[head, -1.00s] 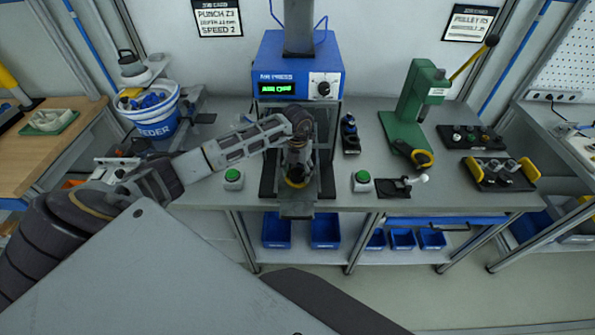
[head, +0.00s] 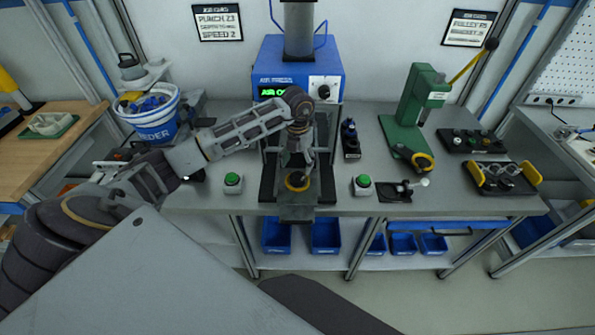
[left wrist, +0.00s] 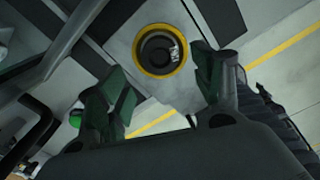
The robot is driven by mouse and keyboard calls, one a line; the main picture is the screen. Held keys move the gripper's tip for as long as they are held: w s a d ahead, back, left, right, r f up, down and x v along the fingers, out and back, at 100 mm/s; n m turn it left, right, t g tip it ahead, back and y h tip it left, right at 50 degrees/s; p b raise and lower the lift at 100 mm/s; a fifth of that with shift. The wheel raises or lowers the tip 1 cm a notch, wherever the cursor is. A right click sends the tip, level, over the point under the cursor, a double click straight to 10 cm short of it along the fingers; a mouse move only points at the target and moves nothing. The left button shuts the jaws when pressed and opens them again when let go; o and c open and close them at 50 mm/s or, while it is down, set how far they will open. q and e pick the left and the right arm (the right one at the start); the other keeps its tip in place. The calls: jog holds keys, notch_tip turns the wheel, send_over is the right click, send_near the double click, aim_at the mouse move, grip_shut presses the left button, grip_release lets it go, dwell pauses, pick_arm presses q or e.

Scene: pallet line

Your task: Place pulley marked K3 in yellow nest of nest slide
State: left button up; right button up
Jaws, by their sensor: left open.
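The nest slide (head: 297,212) sticks out at the front of the blue air press. Its yellow nest (head: 296,187) shows as a ring on the slide, and more clearly in the left wrist view (left wrist: 138,62). A dark round pulley (left wrist: 157,50) sits inside the yellow ring. It bears a small white label, too small to read. My left gripper (head: 298,168) is above the nest. In the left wrist view its green-padded fingers (left wrist: 160,62) are spread apart, one toward each side of the nest, with nothing held between them. My right gripper is out of view.
The air press (head: 297,65) stands behind the slide, with green buttons (head: 233,180) (head: 362,182) on both sides. A green hand press (head: 415,110) and a tray with yellow handles (head: 503,180) are to the right. A white and blue bucket (head: 150,115) is at left.

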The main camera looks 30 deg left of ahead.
aim_at(298, 177)
pick_arm(q)
jog(key=shift+r+b, duration=0.4)
jog(key=shift+r, duration=2.5)
